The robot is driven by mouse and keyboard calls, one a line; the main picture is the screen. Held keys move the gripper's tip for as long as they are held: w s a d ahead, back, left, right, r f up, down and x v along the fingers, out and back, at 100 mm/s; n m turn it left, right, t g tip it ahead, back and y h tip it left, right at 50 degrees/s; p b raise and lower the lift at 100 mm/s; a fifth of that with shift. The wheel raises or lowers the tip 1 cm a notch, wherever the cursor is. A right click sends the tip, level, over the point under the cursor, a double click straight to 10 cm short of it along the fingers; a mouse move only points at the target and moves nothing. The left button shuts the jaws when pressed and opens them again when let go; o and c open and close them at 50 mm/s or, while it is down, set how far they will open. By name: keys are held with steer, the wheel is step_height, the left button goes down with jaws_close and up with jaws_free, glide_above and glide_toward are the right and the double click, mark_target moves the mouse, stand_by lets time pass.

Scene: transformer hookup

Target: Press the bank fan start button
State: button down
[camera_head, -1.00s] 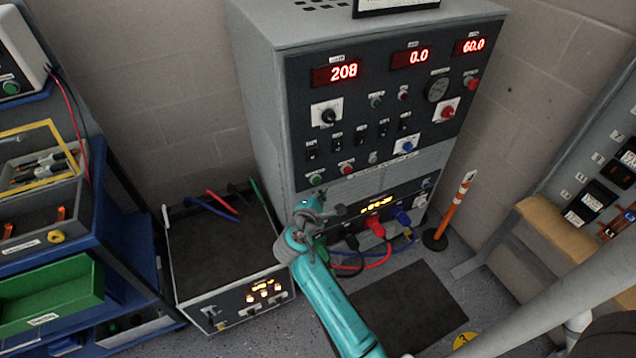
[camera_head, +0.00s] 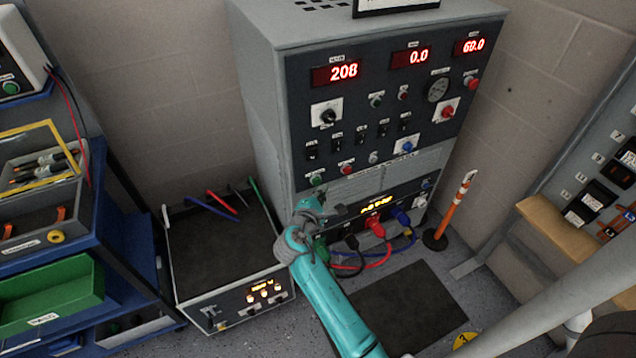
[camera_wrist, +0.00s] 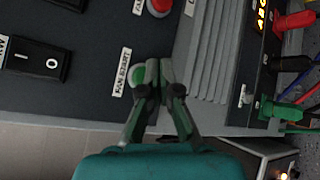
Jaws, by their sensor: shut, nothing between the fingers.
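The green fan start button (camera_head: 316,179) is at the lower left of the dark control panel on the tall grey cabinet. In the wrist view the button (camera_wrist: 138,75) sits beside its "FAN START" label (camera_wrist: 122,72), partly covered by a fingertip. My gripper (camera_head: 314,203) is just below the button in the head view. In the wrist view my gripper (camera_wrist: 153,69) has its fingertips together and empty, overlapping the button's edge. I cannot tell whether they touch it.
A red button (camera_wrist: 160,6) is close by on the same panel, and a black rocker switch (camera_wrist: 36,60) is farther left. Ribbed grey trim (camera_wrist: 210,50) borders the panel. Coloured plugs and cables (camera_head: 375,228) stick out below. A low box (camera_head: 215,250) stands left of the cabinet.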

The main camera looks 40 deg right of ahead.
steer(key=shift+w, duration=0.1)
steer(key=shift+w+d, duration=0.15)
steer(key=shift+w, duration=0.2)
steer(key=shift+w+d, duration=0.1)
steer(key=shift+w, duration=0.3)
stand_by(1.0)
steer(key=shift+s, duration=0.1)
steer(key=shift+s+a, duration=0.25)
steer(key=shift+s, duration=0.5)
steer(key=s+a, duration=0.1)
steer(key=s, duration=0.4)
steer(key=shift+s+a, duration=0.3)
steer(key=shift+s, duration=0.1)
stand_by(0.7)
